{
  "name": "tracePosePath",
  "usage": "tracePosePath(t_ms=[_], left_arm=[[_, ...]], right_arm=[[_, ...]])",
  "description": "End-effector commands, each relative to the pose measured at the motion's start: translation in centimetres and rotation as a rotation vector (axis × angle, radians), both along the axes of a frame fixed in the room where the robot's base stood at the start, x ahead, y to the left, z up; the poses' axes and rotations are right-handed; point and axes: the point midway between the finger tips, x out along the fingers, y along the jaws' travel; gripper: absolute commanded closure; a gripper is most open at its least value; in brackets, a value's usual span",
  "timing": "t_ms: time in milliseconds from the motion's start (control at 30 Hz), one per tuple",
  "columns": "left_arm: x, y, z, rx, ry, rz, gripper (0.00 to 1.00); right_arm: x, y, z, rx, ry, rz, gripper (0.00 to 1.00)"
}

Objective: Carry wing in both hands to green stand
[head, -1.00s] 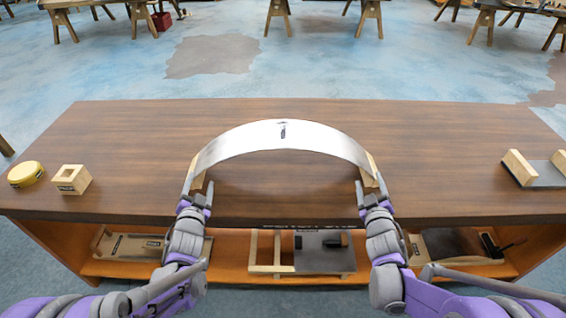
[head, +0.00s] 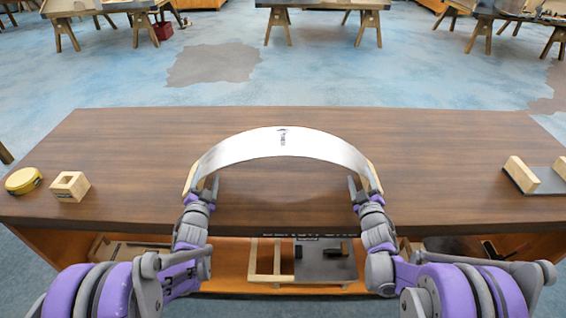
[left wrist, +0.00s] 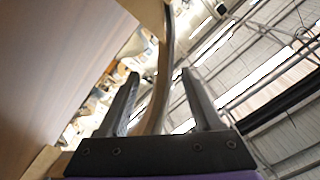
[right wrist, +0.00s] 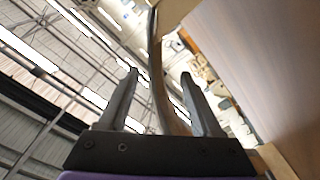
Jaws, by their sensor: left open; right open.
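The wing, a pale curved panel (head: 283,142), stands as an arch on the brown bench, with a small dark mark at its top. My left gripper (head: 206,187) is open at the wing's left end, and my right gripper (head: 359,188) is open at its right end. In the left wrist view the wing's thin edge (left wrist: 160,100) runs between the two parted fingers. In the right wrist view the edge (right wrist: 157,85) also runs between parted fingers. I cannot tell whether any finger touches it. No green stand is in view.
Wooden blocks (head: 374,176) stand beside the wing's ends. The lower shelf holds frames (head: 265,262). Trestle tables (head: 320,5) stand far back.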

Motion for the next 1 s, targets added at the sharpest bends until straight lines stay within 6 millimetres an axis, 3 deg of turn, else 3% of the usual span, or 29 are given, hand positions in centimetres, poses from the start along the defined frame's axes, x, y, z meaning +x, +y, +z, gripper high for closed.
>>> tracePosePath(t_ms=[100,300,767,1000], left_arm=[[2.3,0.0,0.0,0.000,0.000,0.000,0.34],[4.9,0.1,0.0,-0.001,0.000,0.000,0.34],[5.8,0.1,0.0,0.000,0.000,0.000,0.34],[5.8,0.1,0.0,0.000,0.000,0.000,0.77]], right_arm=[[2.3,0.1,0.0,-0.001,0.000,0.001,0.34],[4.9,0.2,0.0,-0.001,0.000,0.001,0.34],[5.8,0.2,0.0,0.000,0.000,0.001,0.34],[5.8,0.2,0.0,0.000,-0.001,0.001,0.77]])
